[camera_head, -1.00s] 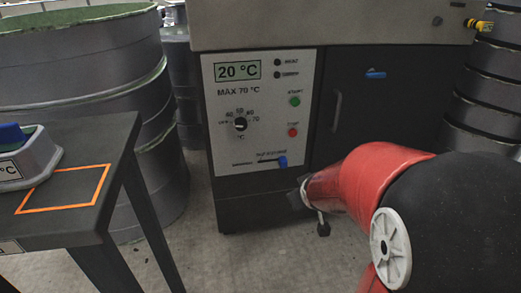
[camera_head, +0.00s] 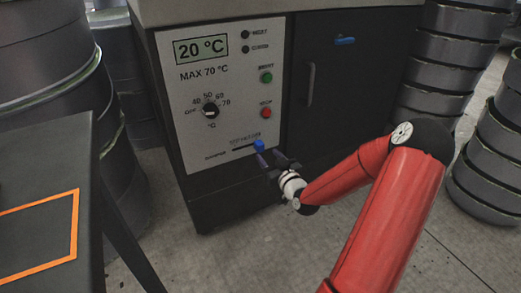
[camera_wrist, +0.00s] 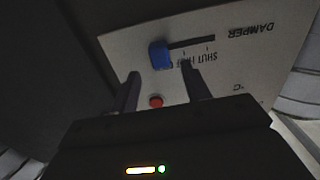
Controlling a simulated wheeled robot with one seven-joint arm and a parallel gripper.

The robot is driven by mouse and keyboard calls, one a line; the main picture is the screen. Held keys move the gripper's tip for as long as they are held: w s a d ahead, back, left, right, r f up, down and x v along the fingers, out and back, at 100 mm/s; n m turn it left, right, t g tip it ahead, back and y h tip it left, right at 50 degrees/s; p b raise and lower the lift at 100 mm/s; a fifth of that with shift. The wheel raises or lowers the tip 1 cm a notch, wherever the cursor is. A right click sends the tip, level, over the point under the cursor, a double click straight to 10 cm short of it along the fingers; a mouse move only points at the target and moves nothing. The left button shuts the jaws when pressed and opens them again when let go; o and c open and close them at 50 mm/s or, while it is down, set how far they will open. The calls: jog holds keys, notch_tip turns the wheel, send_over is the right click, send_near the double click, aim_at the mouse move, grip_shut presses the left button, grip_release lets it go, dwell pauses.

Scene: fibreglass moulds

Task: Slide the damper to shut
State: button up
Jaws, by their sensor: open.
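The damper is a blue slider knob (camera_head: 259,145) in a dark slot low on the white control panel (camera_head: 170,130). The knob is at the right end of the slot in the head view. In the wrist view, which shows the panel upside down, the knob (camera_wrist: 159,53) is at the slot's left end, away from the SHUT lettering. My gripper (camera_head: 271,158) is open and empty, close to the panel by the knob. In the wrist view its fingertips (camera_wrist: 160,70) stand either side of the knob's line, with the knob just beyond them. I cannot tell whether they touch it.
A red stop button (camera_head: 266,113), a green button (camera_head: 266,77) and a dial (camera_head: 210,111) are on the same panel. A dark table (camera_head: 40,180) with an orange outline stands at left. Stacked dark moulds (camera_head: 490,150) stand at right. Grey floor is clear between.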

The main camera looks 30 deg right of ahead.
aim_at(262, 148)
jog(key=w, duration=0.5)
jog(key=shift+a, duration=0.1)
grip_shut()
